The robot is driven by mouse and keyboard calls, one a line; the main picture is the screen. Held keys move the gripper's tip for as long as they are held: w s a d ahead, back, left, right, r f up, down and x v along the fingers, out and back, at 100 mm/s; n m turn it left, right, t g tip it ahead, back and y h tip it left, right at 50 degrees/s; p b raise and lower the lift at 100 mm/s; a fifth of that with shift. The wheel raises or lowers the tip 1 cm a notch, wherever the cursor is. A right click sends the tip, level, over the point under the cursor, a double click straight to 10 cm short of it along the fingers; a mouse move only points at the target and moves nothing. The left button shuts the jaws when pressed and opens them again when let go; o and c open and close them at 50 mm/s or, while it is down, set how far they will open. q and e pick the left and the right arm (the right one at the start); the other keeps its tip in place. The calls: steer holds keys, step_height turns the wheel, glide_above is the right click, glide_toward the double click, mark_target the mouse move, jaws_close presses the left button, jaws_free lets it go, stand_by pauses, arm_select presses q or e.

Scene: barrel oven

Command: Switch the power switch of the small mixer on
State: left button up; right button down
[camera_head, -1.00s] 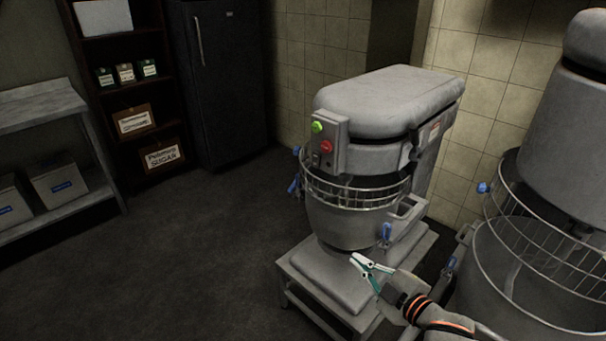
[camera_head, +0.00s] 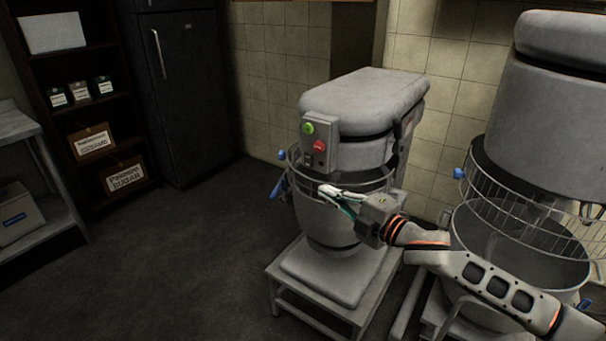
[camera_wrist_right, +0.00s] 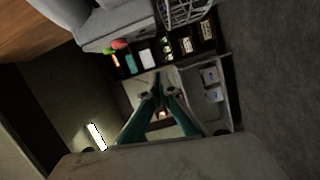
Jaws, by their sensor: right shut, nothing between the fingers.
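The small mixer (camera_head: 365,105) stands in the middle of the head view. Its control box (camera_head: 320,142) has a green button (camera_head: 308,128) and a red button (camera_head: 319,146); the small controls below them are too dark to tell apart, so the power switch's position is unclear. My right gripper (camera_head: 328,191) is shut and empty, in front of the mixer's bowl guard, below the control box and apart from it. In the right wrist view its fingers (camera_wrist_right: 157,85) meet at the tips, and the buttons (camera_wrist_right: 117,45) show at upper left. My left gripper is out of view.
A large mixer (camera_head: 545,100) with a wire guard stands close on the right, beside my right arm. The small mixer rests on a low stand (camera_head: 330,295). A shelf (camera_head: 105,150) and a dark fridge (camera_head: 185,90) stand behind left. The floor at left is clear.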

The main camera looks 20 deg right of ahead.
mark_target(308, 160)
steer(key=shift+r, duration=0.15)
steer(key=w+b, duration=0.1)
steer(key=w, duration=1)
steer(key=shift+w+a+f, duration=0.35)
steer(key=shift+a+f, duration=0.1)
